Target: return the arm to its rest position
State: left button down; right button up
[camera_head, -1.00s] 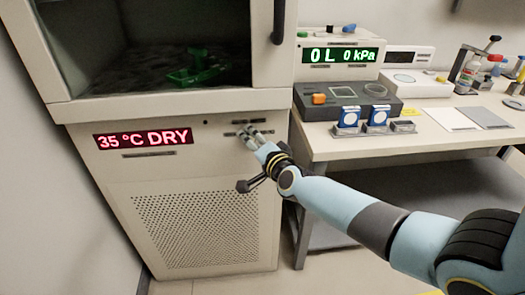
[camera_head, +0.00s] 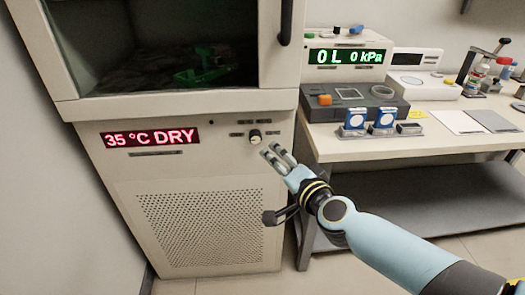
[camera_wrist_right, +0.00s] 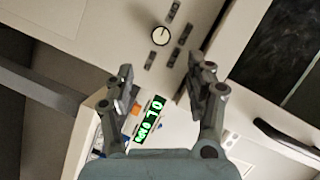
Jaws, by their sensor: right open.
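My right arm comes in from the lower right in the head view. Its gripper (camera_head: 272,152) is open and empty, just in front of the cabinet's lower panel, below and right of a round knob (camera_head: 255,136). In the right wrist view the two fingers of the right gripper (camera_wrist_right: 165,85) stand apart with nothing between them, and the knob (camera_wrist_right: 160,36) shows beyond them on the panel. The panel's red display (camera_head: 150,139) reads 35 °C DRY. My left gripper is not in view.
The cabinet (camera_head: 200,107) has a dark window with a green object (camera_head: 200,75) inside. To the right, a table (camera_head: 400,148) carries a device with a green display (camera_head: 346,57), blue-framed round items (camera_head: 355,118), and white sheets. Free floor shows below the table.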

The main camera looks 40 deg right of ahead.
jog(key=s+a+f+n+g+y+b, duration=0.1)
jog(key=s+f+n+g+b, duration=0.1)
jog(key=s+f, duration=0.6)
jog(key=s+a+f+n+g+b, duration=0.1)
jog(key=s+f+n+g, duration=0.15)
jog(key=f, duration=0.95)
jog(key=s+a+f+n+g+y+b, duration=0.1)
jog(key=s+f+n+g+b, duration=0.15)
jog(key=s+f, duration=0.5)
jog(key=s+f+n+g, duration=0.4)
jog(key=s+f, duration=0.3)
jog(key=s, duration=0.5)
jog(key=s+f+n+g, duration=0.3)
jog(key=s+f, duration=0.5)
jog(key=s, duration=0.5)
jog(key=shift+s+f+n+g, duration=0.15)
jog(key=shift+n+g, duration=0.25)
jog(key=shift+n, duration=0.2)
